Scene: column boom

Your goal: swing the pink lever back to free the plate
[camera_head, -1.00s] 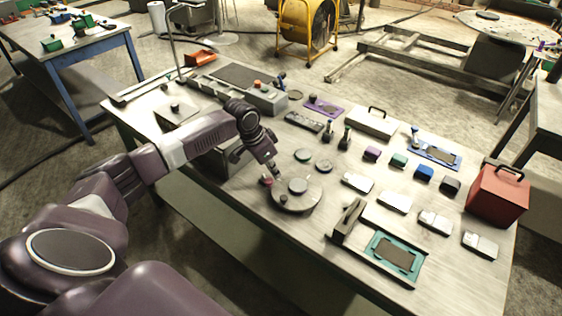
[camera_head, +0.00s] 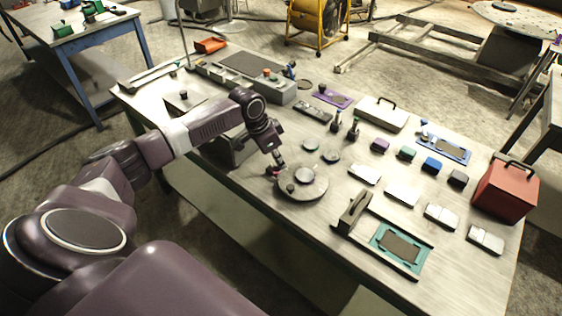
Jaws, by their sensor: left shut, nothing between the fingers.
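A round grey plate (camera_head: 314,188) lies on the workbench, with a raised disc (camera_head: 305,175) in its middle and a small dark knob (camera_head: 290,188) near its front left edge. The pink lever (camera_head: 271,171) shows only as a small pink-red end at the plate's left rim; the rest is hidden or too small to make out. My left gripper (camera_head: 279,167) points down at the plate's far left rim, right beside the pink end. It is shut and empty; I cannot tell whether it touches the lever. My right gripper is out of view.
Small coloured blocks (camera_head: 407,153), white pieces (camera_head: 402,194) and a red box (camera_head: 505,190) fill the right side.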

